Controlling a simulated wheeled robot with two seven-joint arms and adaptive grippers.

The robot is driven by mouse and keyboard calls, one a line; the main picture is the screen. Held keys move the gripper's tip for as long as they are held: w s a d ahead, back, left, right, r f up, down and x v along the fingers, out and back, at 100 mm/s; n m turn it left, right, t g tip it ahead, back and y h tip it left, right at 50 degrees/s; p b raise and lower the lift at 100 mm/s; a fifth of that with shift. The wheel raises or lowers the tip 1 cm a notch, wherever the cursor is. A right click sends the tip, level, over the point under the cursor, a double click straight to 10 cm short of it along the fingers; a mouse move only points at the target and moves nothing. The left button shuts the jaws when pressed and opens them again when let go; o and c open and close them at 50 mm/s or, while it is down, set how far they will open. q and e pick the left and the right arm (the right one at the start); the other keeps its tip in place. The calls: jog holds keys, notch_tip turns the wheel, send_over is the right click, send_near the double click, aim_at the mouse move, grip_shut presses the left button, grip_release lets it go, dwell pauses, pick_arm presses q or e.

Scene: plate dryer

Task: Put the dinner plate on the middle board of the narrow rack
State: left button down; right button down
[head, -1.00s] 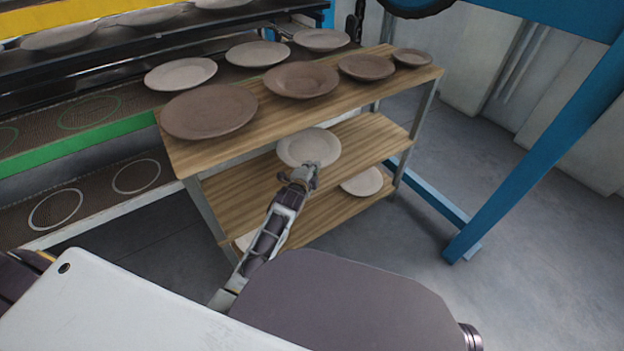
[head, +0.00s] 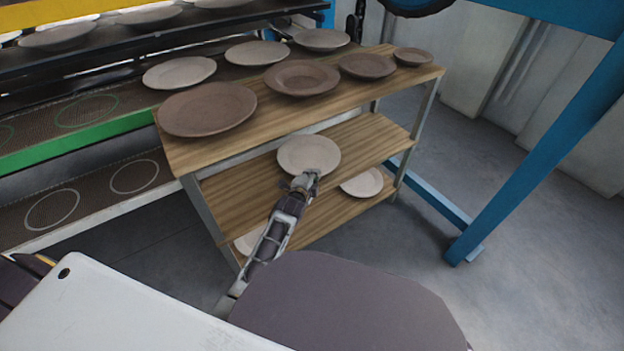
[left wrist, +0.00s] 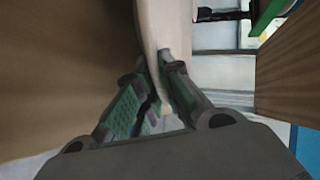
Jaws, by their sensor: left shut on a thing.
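A pale dinner plate (head: 309,153) is in the head view at the middle board (head: 356,138) of the narrow wooden rack. My left gripper (head: 306,180) is shut on the plate's near rim. In the left wrist view the plate's rim (left wrist: 163,30) runs between the two fingers of the left gripper (left wrist: 168,75), seen edge-on. The plate is close above the middle board; I cannot tell whether it touches. My right gripper is not in view.
The top board (head: 190,150) holds several brown plates, including a large one (head: 207,108). A pale plate (head: 362,182) lies on the bottom board. A dryer with green-edged shelves (head: 85,140) stands left, and a blue post (head: 540,150) right.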

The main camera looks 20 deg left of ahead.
pick_arm(q)
jog(key=shift+f, duration=0.15)
jog(key=shift+f, duration=0.1)
dwell(0.3)
jog(key=c, duration=1.9)
grip_release()
jog(key=shift+f, duration=0.1)
jog(key=shift+o, duration=0.2)
jog(key=shift+s, duration=0.1)
